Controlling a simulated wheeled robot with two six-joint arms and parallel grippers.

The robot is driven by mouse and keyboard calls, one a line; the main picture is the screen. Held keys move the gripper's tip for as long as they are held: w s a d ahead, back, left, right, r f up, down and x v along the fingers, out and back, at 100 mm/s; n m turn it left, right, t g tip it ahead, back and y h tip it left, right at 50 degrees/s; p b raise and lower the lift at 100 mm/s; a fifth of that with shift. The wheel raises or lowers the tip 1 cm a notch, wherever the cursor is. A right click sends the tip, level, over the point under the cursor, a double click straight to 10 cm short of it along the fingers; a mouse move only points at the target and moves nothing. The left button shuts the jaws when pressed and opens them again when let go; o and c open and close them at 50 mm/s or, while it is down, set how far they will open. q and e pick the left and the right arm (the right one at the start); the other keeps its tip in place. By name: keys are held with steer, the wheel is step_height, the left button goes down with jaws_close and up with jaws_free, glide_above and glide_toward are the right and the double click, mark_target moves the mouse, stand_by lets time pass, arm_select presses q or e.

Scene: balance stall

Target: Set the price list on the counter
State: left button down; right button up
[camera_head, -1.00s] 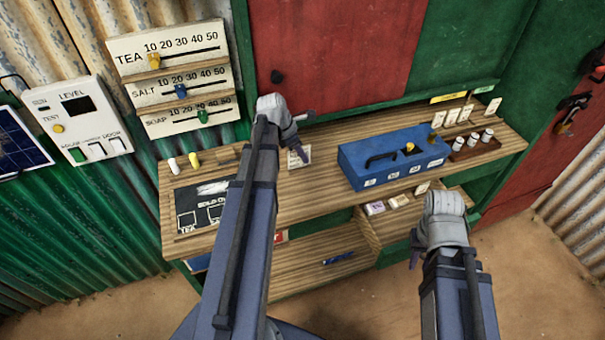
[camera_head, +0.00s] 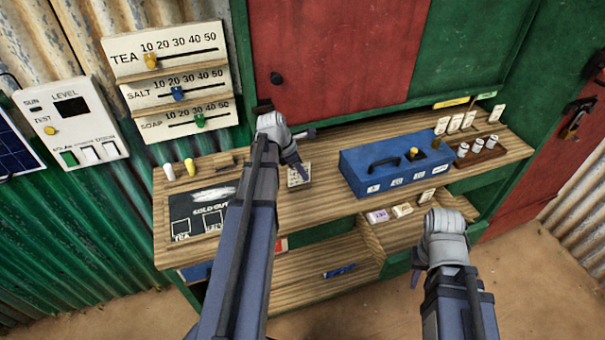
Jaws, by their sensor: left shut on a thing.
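The price list appears to be the small white card with dark marks (camera_head: 298,175) at my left gripper's fingertips, over the counter (camera_head: 325,190). My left gripper (camera_head: 297,158) is shut on it. The gripper and wrist hide part of the card, and I cannot tell whether its lower edge touches the wood. My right gripper (camera_head: 428,262) is low in front of the shelf at the right, away from the card. Its jaws are mostly hidden behind its own wrist.
A blue box (camera_head: 362,182) stands on the counter right of the card. A dark tray (camera_head: 485,155) with white cylinders and several small cards stand beyond it. A "sold out" blackboard (camera_head: 200,214) lies at the left. Small packets (camera_head: 402,210) sit on the lower shelf.

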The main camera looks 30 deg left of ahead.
arm_select(q)
steer(key=shift+f, duration=0.25)
steer(key=c, duration=1)
jaws_free()
steer(key=shift+r, duration=0.1)
steer(key=shift+o, duration=0.2)
steer(key=shift+s+a+r+p, duration=0.1)
steer(key=shift+r+p, duration=0.55)
steer(key=shift+r, duration=0.05)
steer(key=p+v, duration=1)
steer(key=v, duration=0.1)
steer(key=shift+f, duration=0.1)
